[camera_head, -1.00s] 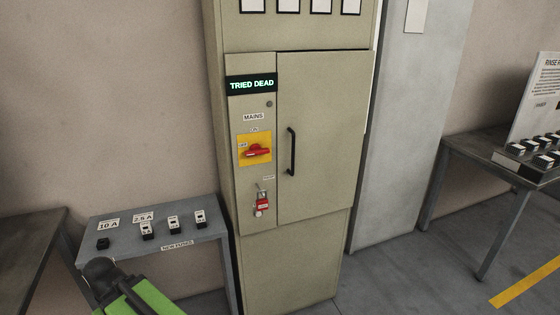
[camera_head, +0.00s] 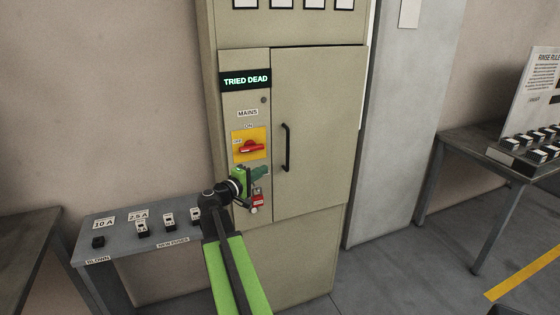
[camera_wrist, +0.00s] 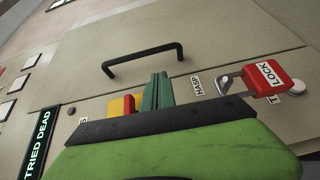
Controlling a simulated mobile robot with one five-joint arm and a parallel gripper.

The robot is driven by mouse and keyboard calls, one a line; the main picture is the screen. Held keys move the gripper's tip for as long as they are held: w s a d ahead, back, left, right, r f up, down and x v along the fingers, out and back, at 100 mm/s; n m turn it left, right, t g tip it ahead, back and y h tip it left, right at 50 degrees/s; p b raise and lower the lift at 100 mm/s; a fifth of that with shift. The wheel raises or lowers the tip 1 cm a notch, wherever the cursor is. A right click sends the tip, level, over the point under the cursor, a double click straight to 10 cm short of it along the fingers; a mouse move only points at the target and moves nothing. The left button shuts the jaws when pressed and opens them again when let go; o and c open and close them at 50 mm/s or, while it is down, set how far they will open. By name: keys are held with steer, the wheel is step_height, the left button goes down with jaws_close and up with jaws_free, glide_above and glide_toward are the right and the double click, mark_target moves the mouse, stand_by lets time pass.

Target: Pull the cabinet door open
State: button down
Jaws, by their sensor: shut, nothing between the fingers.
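The cabinet door (camera_head: 325,130) is a beige panel, shut flush in the tall cabinet. Its black bar handle (camera_head: 286,148) stands upright near the door's left edge; it also shows in the wrist view (camera_wrist: 143,60). My gripper (camera_head: 262,171) is in front of the narrow left panel, left of the handle and apart from it. In the wrist view its green fingers (camera_wrist: 157,90) are together and empty, pointing toward the handle. A red padlock (camera_head: 257,199) hangs at the hasp just below my gripper; it also shows in the wrist view (camera_wrist: 267,76).
A red rotary switch (camera_head: 252,147) on a yellow plate sits just above my gripper. A lit "TRIED DEAD" sign (camera_head: 246,79) is higher up. A fuse table (camera_head: 125,243) stands left.

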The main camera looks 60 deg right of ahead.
mark_target(280, 159)
steer(key=d, duration=0.3)
steer(key=s+d, duration=0.1)
steer(key=d, duration=0.6)
steer(key=shift+s+d+r, duration=0.15)
steer(key=shift+d+r, duration=0.05)
steer(key=shift+r, duration=0.1)
